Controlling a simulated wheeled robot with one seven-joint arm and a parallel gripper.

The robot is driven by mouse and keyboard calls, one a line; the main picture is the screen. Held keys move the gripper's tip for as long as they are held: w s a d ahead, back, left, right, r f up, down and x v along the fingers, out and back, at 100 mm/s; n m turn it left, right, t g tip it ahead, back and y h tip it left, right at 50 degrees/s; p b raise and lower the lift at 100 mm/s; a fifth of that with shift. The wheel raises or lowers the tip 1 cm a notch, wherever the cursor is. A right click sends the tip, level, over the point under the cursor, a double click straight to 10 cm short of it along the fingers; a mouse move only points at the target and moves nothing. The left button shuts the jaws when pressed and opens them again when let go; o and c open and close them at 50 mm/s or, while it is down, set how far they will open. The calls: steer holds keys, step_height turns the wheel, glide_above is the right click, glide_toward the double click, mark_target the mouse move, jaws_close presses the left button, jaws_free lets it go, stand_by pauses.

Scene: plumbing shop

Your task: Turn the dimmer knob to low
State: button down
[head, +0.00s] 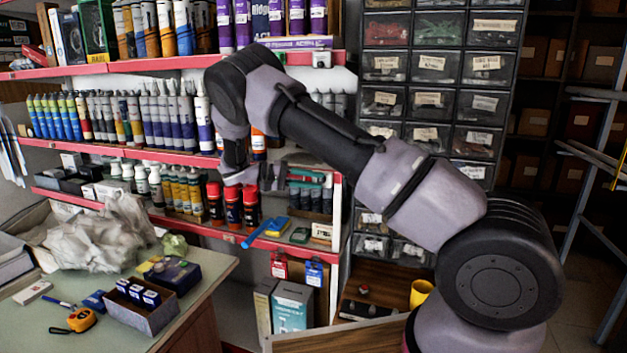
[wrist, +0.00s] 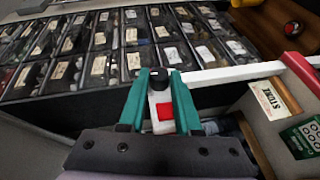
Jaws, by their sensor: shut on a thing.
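The dimmer knob (wrist: 160,79) is a small black round knob at the top of a narrow white body (wrist: 158,98) with a red square (wrist: 165,111) on it. In the wrist view my gripper (wrist: 161,76) has its two teal fingers on either side of the knob, shut on it. A pale mark shows on the knob, but its setting is too small to read. In the head view my gripper (head: 268,174) is in front of the red-edged shelves, and I cannot make out the knob there.
Shelves with several bottles (head: 175,187) and tubes (head: 125,117) surround my gripper at the left. A cabinet of small labelled drawers (head: 432,68) stands behind my arm. A blue rod (head: 256,232) sticks out below. A cluttered workbench (head: 196,262) is at the lower left.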

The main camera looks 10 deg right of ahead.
steer(key=shift+h, duration=0.4)
steer(key=c, duration=0.9)
jaws_free()
steer(key=w+a, duration=0.1)
steer(key=a, duration=0.9)
steer(key=shift+w+a+r, duration=0.15)
steer(key=shift+a+r, duration=0.15)
steer(key=shift+r, duration=0.1)
steer(key=shift+a, duration=0.15)
